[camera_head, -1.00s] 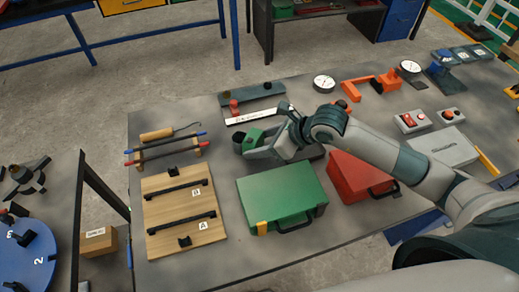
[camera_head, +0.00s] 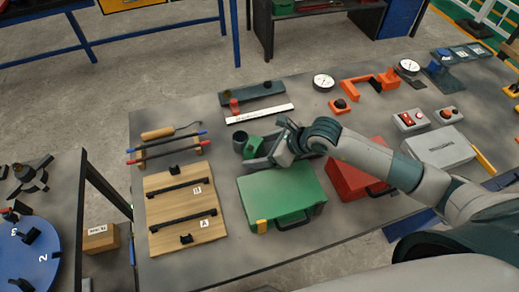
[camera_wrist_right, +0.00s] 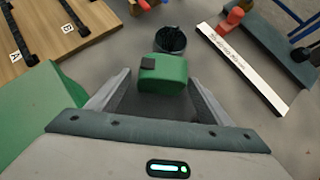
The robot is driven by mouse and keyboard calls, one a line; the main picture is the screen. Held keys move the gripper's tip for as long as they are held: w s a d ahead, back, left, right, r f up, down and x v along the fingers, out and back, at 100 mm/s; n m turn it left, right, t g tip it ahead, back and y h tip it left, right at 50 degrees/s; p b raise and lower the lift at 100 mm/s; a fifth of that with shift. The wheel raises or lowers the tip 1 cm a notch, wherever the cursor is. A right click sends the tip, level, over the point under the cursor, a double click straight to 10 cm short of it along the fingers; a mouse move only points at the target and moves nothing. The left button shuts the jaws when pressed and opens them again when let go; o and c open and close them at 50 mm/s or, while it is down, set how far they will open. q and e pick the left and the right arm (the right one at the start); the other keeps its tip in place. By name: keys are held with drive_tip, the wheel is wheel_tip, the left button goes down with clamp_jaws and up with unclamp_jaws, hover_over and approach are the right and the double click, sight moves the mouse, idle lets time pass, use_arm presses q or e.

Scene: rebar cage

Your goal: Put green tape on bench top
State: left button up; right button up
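The green tape (camera_head: 252,148), a small block with a dark patch on top, is at the tips of my right gripper (camera_head: 258,153). In the right wrist view the tape (camera_wrist_right: 163,75) sits between the two fingers (camera_wrist_right: 160,85), which lie close along both its sides. The gripper appears shut on it, low over the grey bench top (camera_head: 225,170); whether the tape touches the bench cannot be told. My left gripper is not in view.
A dark cup (camera_wrist_right: 170,40) stands just beyond the tape. A green case (camera_head: 280,190) lies in front of the gripper, and a red case (camera_head: 350,178) to its right. A white ruler (camera_head: 260,113) lies behind. A wooden board (camera_head: 180,215) is at left.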

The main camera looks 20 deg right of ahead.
drive_tip(key=shift+r, duration=0.2)
drive_tip(key=shift+s+d+r, duration=0.15)
drive_tip(key=shift+s+d, duration=0.05)
drive_tip(key=shift+d, duration=0.05)
drive_tip(key=b+v, duration=0.3)
drive_tip(key=v, duration=0.8)
drive_tip(key=shift+r+b, duration=0.2)
drive_tip(key=shift+b, duration=0.1)
drive_tip(key=shift+r, duration=0.1)
